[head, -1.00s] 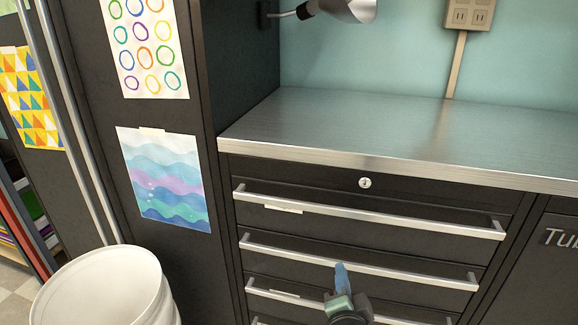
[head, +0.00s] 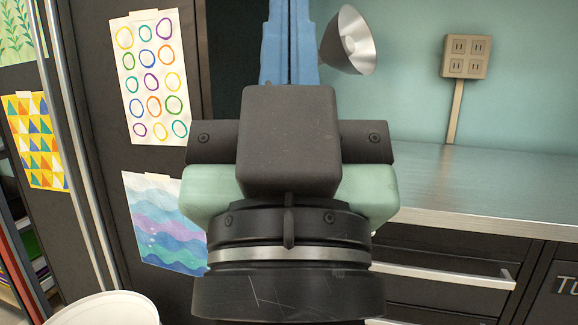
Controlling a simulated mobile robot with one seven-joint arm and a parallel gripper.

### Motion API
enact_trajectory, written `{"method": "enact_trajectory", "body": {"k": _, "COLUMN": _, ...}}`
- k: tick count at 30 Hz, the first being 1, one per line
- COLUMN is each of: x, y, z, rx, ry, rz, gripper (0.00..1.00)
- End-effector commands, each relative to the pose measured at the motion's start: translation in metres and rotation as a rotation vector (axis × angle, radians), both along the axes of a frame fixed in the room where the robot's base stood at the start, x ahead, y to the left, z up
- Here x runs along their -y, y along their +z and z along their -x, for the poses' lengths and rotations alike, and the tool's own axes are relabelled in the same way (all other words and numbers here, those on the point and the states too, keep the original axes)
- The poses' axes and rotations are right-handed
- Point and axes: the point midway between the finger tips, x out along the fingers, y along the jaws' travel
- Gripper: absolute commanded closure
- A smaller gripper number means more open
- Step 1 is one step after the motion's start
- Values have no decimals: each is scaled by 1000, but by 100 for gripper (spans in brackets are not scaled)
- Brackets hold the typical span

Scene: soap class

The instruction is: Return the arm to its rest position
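My gripper (head: 290,30) fills the middle of the head view, close to the camera and pointing up. Its two blue fingers lie side by side with only a thin dark line between them, so it looks shut. The fingers run to the top edge of the picture, and their very tips may be cut off. No object shows between the visible parts of the fingers. The black and pale green gripper body hides part of the counter and drawers behind it.
A steel counter (head: 480,190) over black drawers stands behind on the right. A lamp (head: 348,42) and a wall socket (head: 466,57) are above it. A white bin (head: 105,310) is at the lower left, beside a dark cabinet with a striped wave picture (head: 165,225).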

Motion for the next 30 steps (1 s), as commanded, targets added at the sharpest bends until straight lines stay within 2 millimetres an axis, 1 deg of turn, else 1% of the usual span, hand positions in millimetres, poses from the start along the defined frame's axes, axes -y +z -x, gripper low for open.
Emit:
{"method": "enact_trajectory", "body": {"k": 1, "x": 0, "y": 34, "z": 15, "rx": 60, "ry": 0, "rz": 0, "gripper": 100}}
{"method": "enact_trajectory", "body": {"k": 3, "x": 0, "y": 61, "z": 10, "rx": 42, "ry": 1, "rz": -1, "gripper": 100}}
{"method": "enact_trajectory", "body": {"k": 24, "x": -1, "y": 280, "z": 8, "rx": 35, "ry": 3, "rz": 0, "gripper": 100}}
{"method": "enact_trajectory", "body": {"k": 27, "x": -1, "y": 307, "z": 8, "rx": 34, "ry": 3, "rz": 0, "gripper": 100}}
{"method": "enact_trajectory", "body": {"k": 30, "x": -1, "y": 327, "z": 8, "rx": 34, "ry": 3, "rz": 0, "gripper": 100}}
